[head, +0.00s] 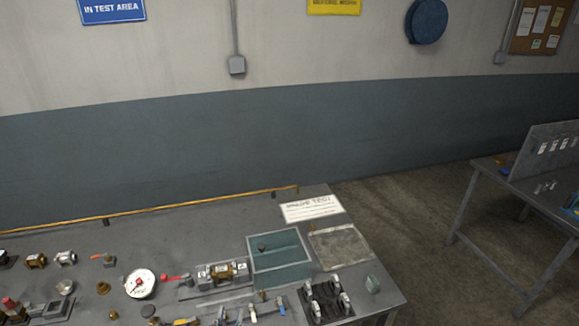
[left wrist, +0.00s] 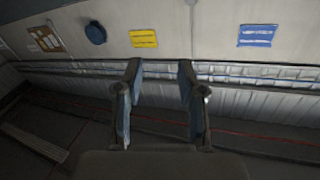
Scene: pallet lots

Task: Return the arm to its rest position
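My left gripper (left wrist: 160,72) shows in the left wrist view with its two blue-grey fingers apart. The gap between them is empty, and only the wall shows behind it. I cannot make out the left gripper clearly in the head view. My right gripper is in neither view. In the head view the grey workbench (head: 200,215) fills the lower left. Neither view shows a gripper touching anything on it.
The bench holds a teal bin (head: 280,258), a white dial gauge (head: 140,284), a brass-and-steel valve (head: 222,272), a black rack (head: 326,300), a white sign card (head: 311,208) and several small fittings. Bare floor (head: 400,215) separates it from a second table (head: 480,185) at right.

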